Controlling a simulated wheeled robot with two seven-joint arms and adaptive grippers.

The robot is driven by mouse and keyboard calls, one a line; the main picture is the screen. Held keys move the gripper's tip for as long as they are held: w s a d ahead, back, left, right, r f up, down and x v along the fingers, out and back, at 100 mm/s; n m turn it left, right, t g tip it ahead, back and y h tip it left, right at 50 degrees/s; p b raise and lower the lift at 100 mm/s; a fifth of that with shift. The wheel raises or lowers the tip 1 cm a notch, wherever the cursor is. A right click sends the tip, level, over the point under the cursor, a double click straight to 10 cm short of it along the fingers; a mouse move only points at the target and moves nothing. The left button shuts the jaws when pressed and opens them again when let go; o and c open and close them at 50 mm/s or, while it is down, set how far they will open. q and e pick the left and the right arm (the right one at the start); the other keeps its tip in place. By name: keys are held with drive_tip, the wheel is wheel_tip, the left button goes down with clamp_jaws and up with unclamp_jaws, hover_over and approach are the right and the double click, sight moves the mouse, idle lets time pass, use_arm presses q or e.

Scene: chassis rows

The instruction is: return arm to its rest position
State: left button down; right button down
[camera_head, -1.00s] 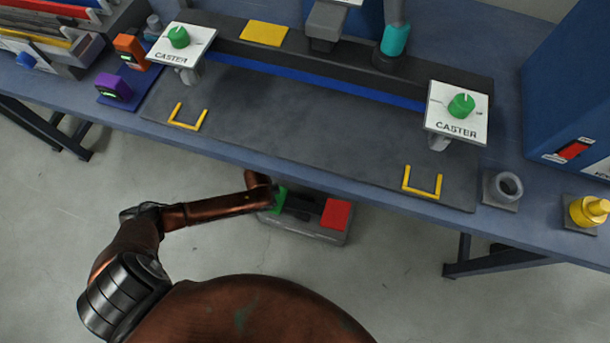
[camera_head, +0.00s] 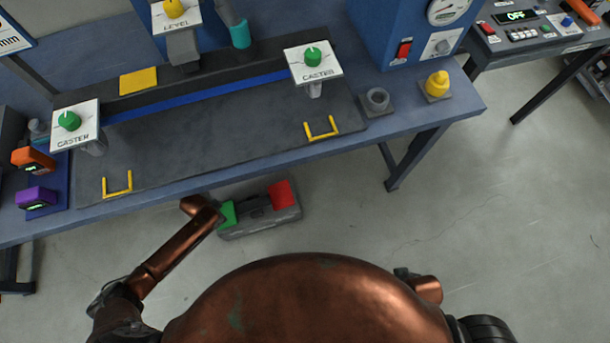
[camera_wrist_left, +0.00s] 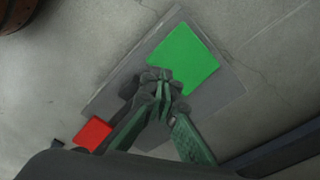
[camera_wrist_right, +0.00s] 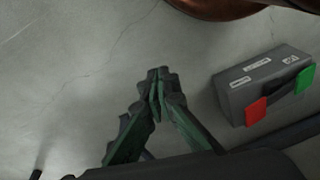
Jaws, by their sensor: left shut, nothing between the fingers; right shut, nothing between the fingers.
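My left arm (camera_head: 178,246) reaches forward at the lower left of the head view, its end beside the green pad of the floor pedal box; its fingers are hardly visible there. In the left wrist view my left gripper (camera_wrist_left: 164,88) is shut and empty, in line with the box's green pad (camera_wrist_left: 184,58). I cannot tell the height between them. A bit of my right arm (camera_head: 426,289) shows at the lower right of the head view. In the right wrist view my right gripper (camera_wrist_right: 160,78) is shut and empty over bare floor, left of the pedal box.
The grey pedal box (camera_head: 262,222) stands on the floor below the bench's front edge (camera_head: 330,160). Two caster plates (camera_head: 75,122) (camera_head: 314,62) stand on the bench, with yellow brackets before them. A control table (camera_head: 545,50) is at the far right. Floor right of me is clear.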

use_arm(q)
drive_tip(key=shift+s, duration=0.1)
use_arm(e)
drive_tip(key=shift+r, duration=0.1)
idle(0.4)
